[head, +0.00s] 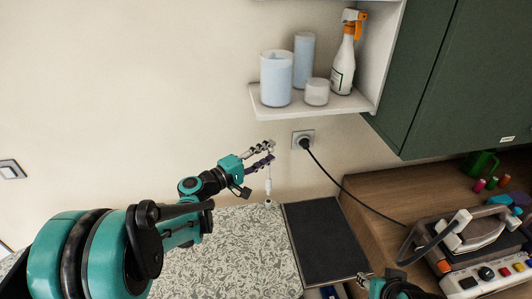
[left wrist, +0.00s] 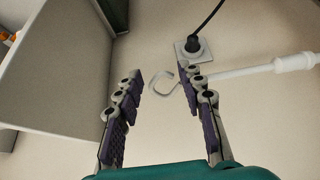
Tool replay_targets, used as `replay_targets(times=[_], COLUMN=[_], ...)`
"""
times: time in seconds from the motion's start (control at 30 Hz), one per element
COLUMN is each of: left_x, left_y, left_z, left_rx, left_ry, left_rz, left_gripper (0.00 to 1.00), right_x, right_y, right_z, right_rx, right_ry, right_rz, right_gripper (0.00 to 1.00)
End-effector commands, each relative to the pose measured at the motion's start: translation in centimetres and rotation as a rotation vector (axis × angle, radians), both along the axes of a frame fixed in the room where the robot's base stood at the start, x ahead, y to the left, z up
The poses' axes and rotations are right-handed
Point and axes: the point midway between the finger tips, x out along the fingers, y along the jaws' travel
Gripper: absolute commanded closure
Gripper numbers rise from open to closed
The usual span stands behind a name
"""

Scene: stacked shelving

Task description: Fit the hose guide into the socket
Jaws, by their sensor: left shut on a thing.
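The hose guide (head: 268,186) is a thin white rod, upright at the back edge of the patterned ironing board (head: 225,250). In the left wrist view the hose guide (left wrist: 255,70) runs in from the right, behind one finger, and its curled wire end lies between the fingers. My left gripper (head: 266,153) is at its upper end and shut on it; the gripper also shows in the left wrist view (left wrist: 165,85). A small pale fitting (head: 268,203) shows at the rod's foot. I cannot tell if the rod sits inside it. My right gripper (head: 370,278) is partly in view at the bottom.
A wall outlet (head: 303,140) with a black plug and cord is just right of my left gripper. A white shelf (head: 330,105) with containers and a spray bottle (head: 343,68) hangs above. A dark pad (head: 325,240) and an iron (head: 470,240) are to the right.

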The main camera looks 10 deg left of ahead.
Motion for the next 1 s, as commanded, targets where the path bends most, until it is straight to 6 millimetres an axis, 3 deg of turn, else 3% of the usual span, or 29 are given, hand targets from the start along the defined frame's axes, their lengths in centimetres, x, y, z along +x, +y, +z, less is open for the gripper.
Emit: replay_targets(times=[0.1, 0.3, 1.0], left_x=[0.0, 0.0, 0.0], left_y=[0.0, 0.0, 0.0], left_z=[-1.6, -2.7, -2.7], left_rx=[0.000, 0.000, 0.000], left_ry=[0.000, 0.000, 0.000], left_rz=[0.000, 0.000, 0.000], left_gripper=[0.90, 0.90, 0.90], right_x=[0.0, 0.0, 0.0], right_y=[0.0, 0.0, 0.0], right_z=[-1.5, -2.4, -2.5], right_rx=[0.000, 0.000, 0.000], right_ry=[0.000, 0.000, 0.000], right_rz=[0.000, 0.000, 0.000], right_gripper=[0.60, 0.60, 0.60])
